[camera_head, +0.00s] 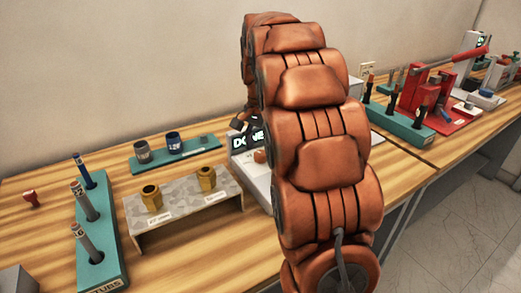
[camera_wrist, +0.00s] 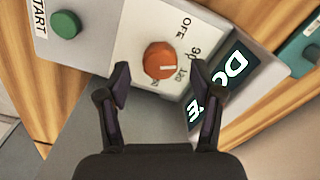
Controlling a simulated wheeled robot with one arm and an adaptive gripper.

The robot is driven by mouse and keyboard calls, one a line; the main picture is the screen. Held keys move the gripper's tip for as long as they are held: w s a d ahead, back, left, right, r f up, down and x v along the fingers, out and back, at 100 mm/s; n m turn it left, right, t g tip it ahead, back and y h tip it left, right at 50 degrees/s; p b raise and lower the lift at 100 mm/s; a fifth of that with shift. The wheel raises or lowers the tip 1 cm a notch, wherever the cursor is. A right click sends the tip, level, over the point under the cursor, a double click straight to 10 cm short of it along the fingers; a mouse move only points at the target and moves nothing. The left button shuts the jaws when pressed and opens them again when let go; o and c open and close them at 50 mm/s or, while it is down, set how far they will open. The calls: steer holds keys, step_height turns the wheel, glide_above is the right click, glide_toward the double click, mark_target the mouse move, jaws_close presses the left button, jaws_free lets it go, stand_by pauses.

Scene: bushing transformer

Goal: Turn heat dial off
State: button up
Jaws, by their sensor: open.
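The heat dial (camera_wrist: 160,60) is a round orange knob on a light grey panel of a machine (camera_wrist: 128,40) in the wrist view. A short white mark on the dial points to the right, toward the number labels. The OFF label (camera_wrist: 183,28) is printed above and right of the dial. My gripper (camera_wrist: 160,74) is open, with one fingertip on each side of the dial; I cannot tell whether they touch it. In the head view, the dial (camera_head: 260,156) shows small beside my arm, which hides much of the machine (camera_head: 240,139) and my gripper.
A green button (camera_wrist: 66,24) marked START is left of the dial. A lit display (camera_wrist: 224,80), partly hidden by a finger, is on the right. A stand with brass nuts (camera_head: 180,205) and a teal tube rack (camera_head: 98,230) occupy the bench to the left.

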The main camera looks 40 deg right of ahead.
steer(key=shift+f, duration=0.95)
steer(key=c, duration=1.1)
steer(key=shift+c, duration=0.2)
steer(key=shift+n, duration=0.4)
steer(key=n+b, duration=0.1)
steer(key=n, duration=0.2)
steer(key=shift+n, duration=0.3)
steer(key=n+b, duration=0.1)
steer(key=n, duration=0.4)
steer(key=shift+n, duration=0.3)
